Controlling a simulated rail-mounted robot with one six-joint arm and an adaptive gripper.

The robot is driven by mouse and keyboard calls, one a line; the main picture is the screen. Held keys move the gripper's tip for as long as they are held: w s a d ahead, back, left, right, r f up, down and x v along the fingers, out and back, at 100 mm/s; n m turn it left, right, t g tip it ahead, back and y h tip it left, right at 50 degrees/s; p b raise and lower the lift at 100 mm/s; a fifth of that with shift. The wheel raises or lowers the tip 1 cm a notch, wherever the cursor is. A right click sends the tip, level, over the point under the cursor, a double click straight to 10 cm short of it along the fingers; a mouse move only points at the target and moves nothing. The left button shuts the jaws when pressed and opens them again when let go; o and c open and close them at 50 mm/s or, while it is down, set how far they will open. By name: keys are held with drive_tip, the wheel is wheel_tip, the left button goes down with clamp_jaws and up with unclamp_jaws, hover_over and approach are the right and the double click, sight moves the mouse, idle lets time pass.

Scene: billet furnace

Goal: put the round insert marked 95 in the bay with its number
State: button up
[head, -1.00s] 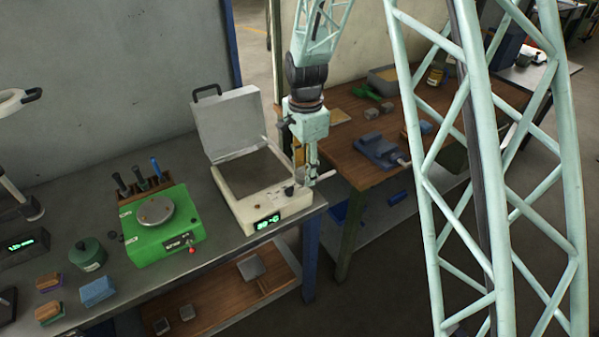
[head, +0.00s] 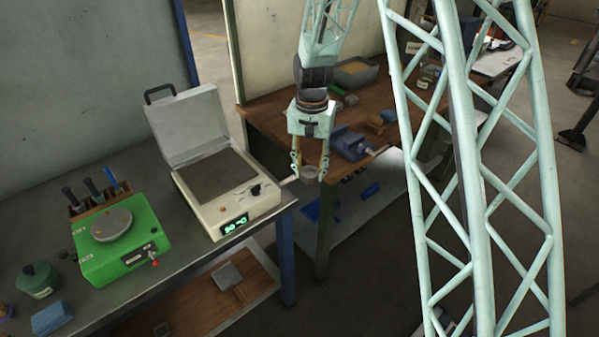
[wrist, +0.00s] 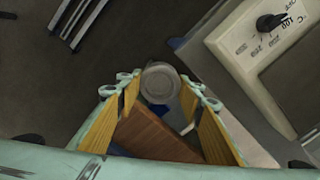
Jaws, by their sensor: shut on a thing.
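My gripper (head: 309,168) is shut on a small round grey insert (head: 311,176), held in the air off the right end of the grey bench. In the wrist view the insert (wrist: 160,84) is a grey disc with a raised ring, between the two yellow-lined fingers. I cannot read any number on it. No numbered bay can be made out in either view.
The white lidded device (head: 225,205) and the green device (head: 125,250) stand on the grey bench (head: 175,275). The wooden bench (head: 275,118) behind my gripper carries a blue vise (head: 350,143) and a grey tray (head: 357,73). Open floor lies at the lower right.

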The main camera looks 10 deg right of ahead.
drive_tip(key=d+f+n+b, duration=0.2)
drive_tip(key=d+f+n, duration=0.1)
drive_tip(key=d, duration=0.3)
drive_tip(key=shift+w+d+n, duration=0.2)
drive_tip(key=shift+d+n, duration=0.1)
drive_tip(key=shift+n, duration=0.5)
